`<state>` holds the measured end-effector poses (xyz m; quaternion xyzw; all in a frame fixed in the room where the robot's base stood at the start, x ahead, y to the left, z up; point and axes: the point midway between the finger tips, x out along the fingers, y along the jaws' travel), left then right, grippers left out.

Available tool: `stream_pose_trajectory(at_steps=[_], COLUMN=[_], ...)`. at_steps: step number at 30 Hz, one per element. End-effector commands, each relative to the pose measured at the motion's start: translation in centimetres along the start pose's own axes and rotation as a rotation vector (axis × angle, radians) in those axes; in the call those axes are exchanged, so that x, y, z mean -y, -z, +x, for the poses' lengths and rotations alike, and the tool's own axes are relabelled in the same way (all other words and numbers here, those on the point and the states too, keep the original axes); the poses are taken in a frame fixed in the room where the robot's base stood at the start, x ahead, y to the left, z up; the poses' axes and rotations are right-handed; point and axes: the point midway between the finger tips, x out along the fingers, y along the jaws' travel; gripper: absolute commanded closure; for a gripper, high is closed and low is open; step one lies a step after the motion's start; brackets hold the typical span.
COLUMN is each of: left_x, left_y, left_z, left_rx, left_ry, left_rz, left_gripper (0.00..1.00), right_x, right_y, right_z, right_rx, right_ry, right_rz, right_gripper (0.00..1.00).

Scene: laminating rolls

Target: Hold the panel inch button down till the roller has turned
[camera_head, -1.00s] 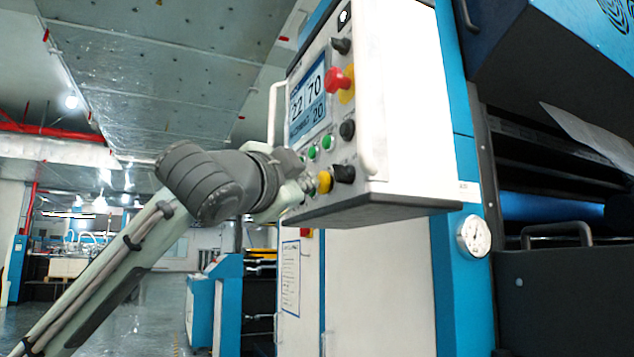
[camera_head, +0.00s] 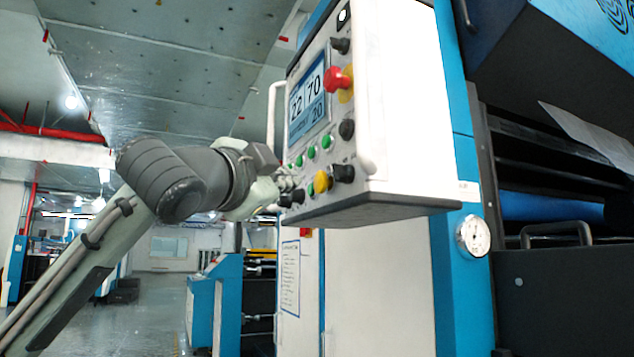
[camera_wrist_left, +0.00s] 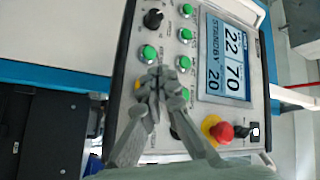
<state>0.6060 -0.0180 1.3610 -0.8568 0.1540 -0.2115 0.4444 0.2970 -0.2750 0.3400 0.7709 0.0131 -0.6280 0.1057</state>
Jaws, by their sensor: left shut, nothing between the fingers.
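The control panel (camera_head: 362,110) has a screen (camera_head: 307,98), green buttons (camera_head: 312,152), black knobs and a yellow button (camera_head: 321,182) low on its face. No label for the inch button is readable. My left gripper (camera_head: 290,182) is at the panel's lower left, beside the yellow button. In the left wrist view my left gripper (camera_wrist_left: 160,80) is shut and empty, its tips over the button rows, hiding part of them. I cannot tell whether the tips touch the panel. The screen (camera_wrist_left: 224,60) reads STANDBY there. A blue roller (camera_head: 548,206) shows inside the machine. My right gripper is out of view.
A red emergency button (camera_head: 338,79) on a yellow base sits higher on the panel; it also shows in the left wrist view (camera_wrist_left: 222,132). A white handle (camera_head: 273,118) stands out at the panel's left edge. Open floor lies to the left.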

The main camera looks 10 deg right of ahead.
Motion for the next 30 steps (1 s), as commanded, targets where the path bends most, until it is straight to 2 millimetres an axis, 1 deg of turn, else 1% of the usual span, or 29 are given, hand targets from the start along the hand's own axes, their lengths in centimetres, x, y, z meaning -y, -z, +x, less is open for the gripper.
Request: stream_pose_trajectory(at_steps=[6,12,19,30], left_x=[1.1,1.8,1.9,1.8], left_y=[-1.2,-1.8,-1.8,-1.8], left_z=[-1.6,-2.5,-2.6,-2.6], left_rx=[0.0,-0.001,-0.001,-0.001], left_ry=[0.001,0.0,0.0,0.0], left_rz=[0.0,0.001,0.0,0.0], left_gripper=[1.0,1.0,1.0,1.0], right_x=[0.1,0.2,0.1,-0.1], right_y=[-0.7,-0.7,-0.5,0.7], right_z=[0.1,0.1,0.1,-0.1], right_rx=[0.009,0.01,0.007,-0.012], right_ry=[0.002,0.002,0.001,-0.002], right_rz=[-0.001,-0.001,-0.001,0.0], right_gripper=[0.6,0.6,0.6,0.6])
